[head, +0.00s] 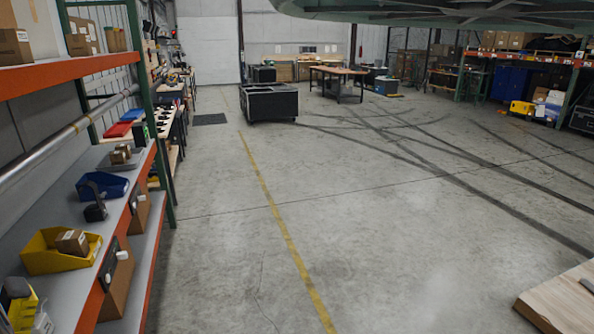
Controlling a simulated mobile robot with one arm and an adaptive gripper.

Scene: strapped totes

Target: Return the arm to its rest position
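My arm and my gripper do not show in the head view, so the arm's pose and the gripper's opening cannot be seen. No strapped tote can be made out for sure.
Shelving with an orange beam (70,73) fills the left side, holding a yellow bin (45,258) and a blue bin (100,184). A wooden tabletop (556,300) juts in at lower right. A black case (270,102) and workbench (338,72) stand far back. The concrete floor between is clear.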

